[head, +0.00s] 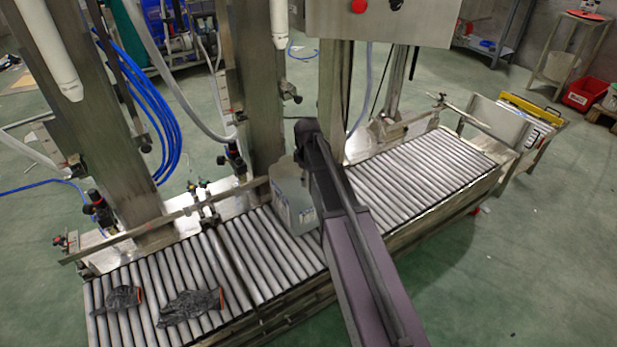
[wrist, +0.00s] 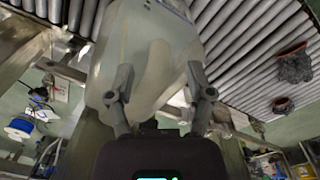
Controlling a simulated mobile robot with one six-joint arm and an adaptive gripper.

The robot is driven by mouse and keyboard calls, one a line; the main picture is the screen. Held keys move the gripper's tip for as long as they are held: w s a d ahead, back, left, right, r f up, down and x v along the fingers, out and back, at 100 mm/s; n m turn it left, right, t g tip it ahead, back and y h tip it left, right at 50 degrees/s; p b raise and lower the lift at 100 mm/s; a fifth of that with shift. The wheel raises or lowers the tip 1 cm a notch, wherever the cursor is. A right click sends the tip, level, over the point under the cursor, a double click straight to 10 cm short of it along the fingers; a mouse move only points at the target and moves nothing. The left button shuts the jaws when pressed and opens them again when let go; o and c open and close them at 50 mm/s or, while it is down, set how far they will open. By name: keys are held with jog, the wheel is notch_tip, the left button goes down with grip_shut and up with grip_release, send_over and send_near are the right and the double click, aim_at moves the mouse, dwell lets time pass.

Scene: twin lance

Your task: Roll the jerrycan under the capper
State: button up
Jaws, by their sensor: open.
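The jerrycan (head: 292,200), a translucent whitish container, stands upright on the roller conveyor (head: 420,175), partly hidden behind my arm in the head view. In the wrist view the jerrycan (wrist: 140,50) fills the upper middle, just beyond the fingertips. My gripper (wrist: 160,90) is open, with its two fingers apart in front of the jerrycan; I cannot tell whether they touch it. Which machine part is the capper is not clear; a steel control box with a red button (head: 358,6) hangs above the rollers.
Two dark gloves (head: 190,305) (head: 122,299) lie on the rollers at the near left. Steel columns (head: 255,90) and a guide rail (head: 165,218) line the far side. The rollers right of my arm are clear. A red crate (head: 583,95) stands far right.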

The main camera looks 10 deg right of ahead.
jog(key=shift+f+b, duration=1.05)
jog(key=shift+f, duration=0.35)
